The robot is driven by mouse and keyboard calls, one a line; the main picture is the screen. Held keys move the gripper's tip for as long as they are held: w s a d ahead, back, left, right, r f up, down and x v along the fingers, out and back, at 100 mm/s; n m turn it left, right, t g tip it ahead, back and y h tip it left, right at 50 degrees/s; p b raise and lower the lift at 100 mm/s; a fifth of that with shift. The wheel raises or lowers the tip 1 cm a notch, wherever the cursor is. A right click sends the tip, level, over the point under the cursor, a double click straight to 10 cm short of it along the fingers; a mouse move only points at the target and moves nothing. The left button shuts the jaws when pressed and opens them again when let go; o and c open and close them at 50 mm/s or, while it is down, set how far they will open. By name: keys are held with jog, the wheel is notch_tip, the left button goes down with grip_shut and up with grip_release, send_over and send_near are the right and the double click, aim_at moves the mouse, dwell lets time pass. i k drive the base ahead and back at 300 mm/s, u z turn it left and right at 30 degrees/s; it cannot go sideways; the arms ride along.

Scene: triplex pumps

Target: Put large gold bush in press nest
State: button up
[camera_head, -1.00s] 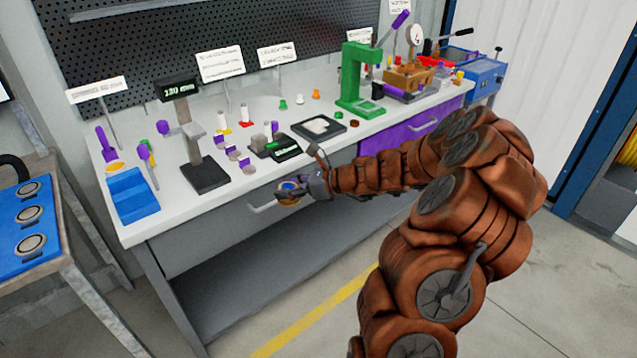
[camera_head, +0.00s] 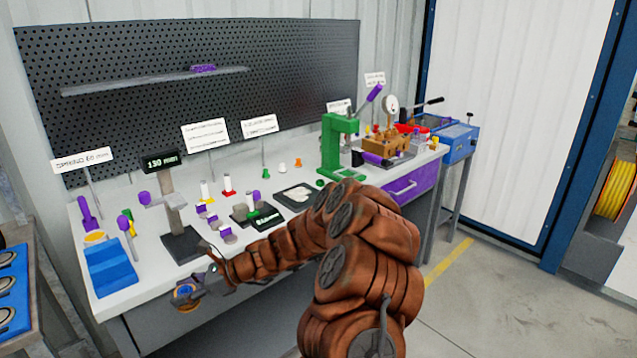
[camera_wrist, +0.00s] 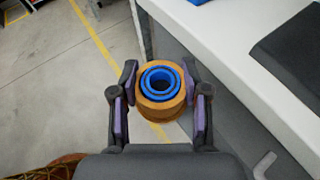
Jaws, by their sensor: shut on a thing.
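My gripper (camera_wrist: 160,105) is shut on a gold bush (camera_wrist: 160,112) with blue rings inside its bore. In the wrist view, the bush sits upright between the purple-padded fingers, over the floor beside the bench edge. In the head view, the gold bush (camera_head: 186,304) and my gripper (camera_head: 190,290) are in front of the bench's front edge, at the left half. A green press (camera_head: 331,150) stands toward the right end of the bench, well away from my gripper.
The white bench (camera_head: 120,305) carries a height gauge (camera_head: 172,225), a blue tray (camera_head: 108,268), a dark tray (camera_head: 296,195) and several small coloured parts. A brown fixture with a dial (camera_head: 392,148) stands right of the press. Floor at the right is clear.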

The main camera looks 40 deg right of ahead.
aim_at(348, 174)
jog(key=u, duration=2.45)
jog(key=k, duration=1.1)
jog(key=z, duration=1.9)
